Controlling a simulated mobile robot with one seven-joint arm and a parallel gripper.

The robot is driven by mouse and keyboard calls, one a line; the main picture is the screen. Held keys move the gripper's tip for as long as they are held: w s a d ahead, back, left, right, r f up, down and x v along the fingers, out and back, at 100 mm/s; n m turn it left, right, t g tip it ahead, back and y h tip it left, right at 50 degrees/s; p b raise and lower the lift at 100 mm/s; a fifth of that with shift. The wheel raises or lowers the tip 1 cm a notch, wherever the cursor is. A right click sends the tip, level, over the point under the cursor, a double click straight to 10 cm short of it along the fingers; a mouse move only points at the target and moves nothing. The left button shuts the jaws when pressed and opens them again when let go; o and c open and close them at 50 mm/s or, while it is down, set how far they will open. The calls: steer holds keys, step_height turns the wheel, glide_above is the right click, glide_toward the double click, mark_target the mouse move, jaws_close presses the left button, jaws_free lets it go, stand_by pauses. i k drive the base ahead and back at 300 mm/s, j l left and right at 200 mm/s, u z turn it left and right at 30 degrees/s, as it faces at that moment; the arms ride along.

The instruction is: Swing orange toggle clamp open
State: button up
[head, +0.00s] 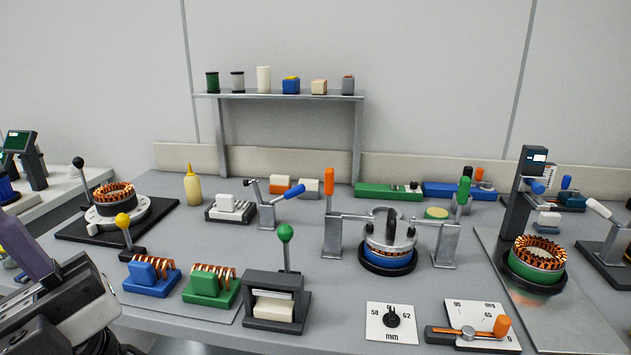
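The orange toggle clamp (328,188) has an upright orange handle on a grey metal post (332,237). Its bar reaches right to the top of the round silver stator housing (391,228). Below the silver part are copper and blue bands and a black round base (388,262). A matching clamp with a green upright handle (464,190) stands at the right of the housing. Dark and purple parts of my arm (62,300) fill the lower left corner, well away from the clamp. No fingertips can be made out there, and nothing held is visible.
A green ball lever (285,233) on a dark fixture stands left of the clamp. A blue-handled clamp (293,191) is behind it. A dial plate (391,322) and orange-ended lever gauge (470,332) lie in front. A tall dark stand (515,195) rises at right.

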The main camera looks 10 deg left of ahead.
mark_target(329, 174)
steer(key=i+j+z, duration=0.15)
steer(key=j, duration=0.6)
steer(key=j+z, duration=0.2)
steer(key=j, duration=0.55)
